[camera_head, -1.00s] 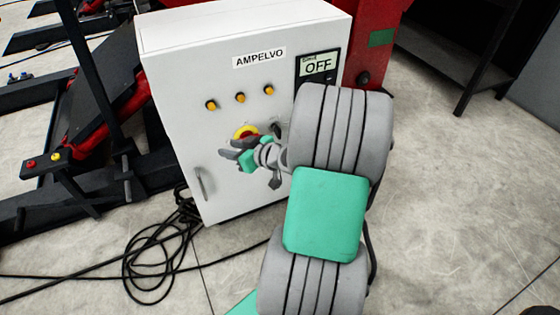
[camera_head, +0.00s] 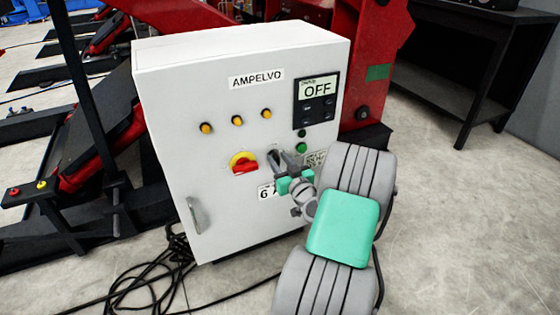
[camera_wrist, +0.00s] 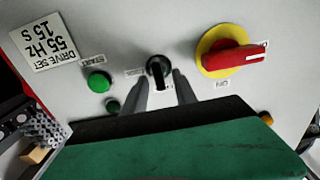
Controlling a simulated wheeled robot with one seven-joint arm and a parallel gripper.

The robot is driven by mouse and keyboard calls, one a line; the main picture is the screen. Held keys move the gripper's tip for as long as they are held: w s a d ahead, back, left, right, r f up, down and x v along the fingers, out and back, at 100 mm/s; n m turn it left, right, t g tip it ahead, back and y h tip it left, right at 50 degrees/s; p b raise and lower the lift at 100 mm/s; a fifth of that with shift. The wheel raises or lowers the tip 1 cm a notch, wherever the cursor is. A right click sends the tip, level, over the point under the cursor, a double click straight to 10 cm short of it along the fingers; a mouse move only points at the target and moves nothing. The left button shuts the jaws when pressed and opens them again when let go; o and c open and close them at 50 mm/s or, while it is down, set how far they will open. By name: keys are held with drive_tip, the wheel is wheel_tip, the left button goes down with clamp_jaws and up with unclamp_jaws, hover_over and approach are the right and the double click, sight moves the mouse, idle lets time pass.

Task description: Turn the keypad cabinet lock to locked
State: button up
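The red-yellow rotary switch (camera_wrist: 232,54) is close to one finger. The green buttons (camera_wrist: 97,81) are on the other side. Three orange lamps (camera_head: 237,121) and a door handle (camera_head: 196,215) are on the door. Black cables (camera_head: 135,280) lie on the floor.

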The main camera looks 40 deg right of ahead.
drive_tip(key=shift+c, duration=0.2)
clamp_jaws()
drive_tip(key=shift+d, duration=0.1)
